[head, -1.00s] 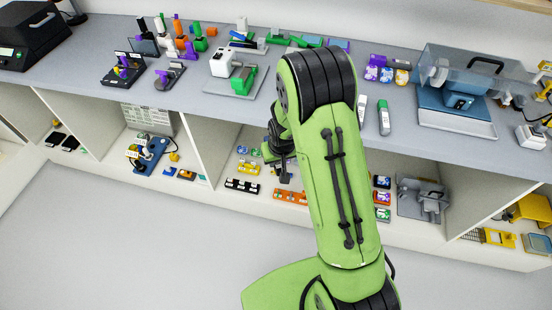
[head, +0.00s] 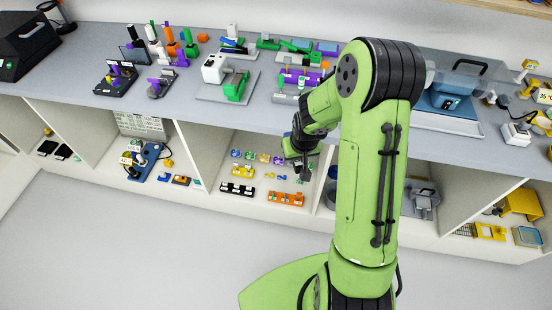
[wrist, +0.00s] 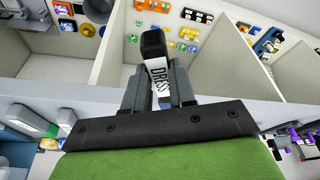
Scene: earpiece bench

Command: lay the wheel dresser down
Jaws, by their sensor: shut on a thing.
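The wheel dresser (wrist: 153,46) shows in the wrist view as a bar with a black end and a white label with dark letters starting "DRESS". My gripper (wrist: 158,88) is shut on it, one grey finger on each side of the label. The black end sticks out past the fingertips. In the head view my gripper (head: 303,160) hangs in front of the bench's edge, over the open middle compartment. The dresser is too small and dark there to tell apart from the fingers.
The grey bench top (head: 205,112) carries a white-and-green device (head: 236,86), a purple-topped rack (head: 300,80) and a blue machine (head: 445,100) at the right. Compartments below hold small coloured parts, including an orange block (head: 286,198). My arm hides part of the bench.

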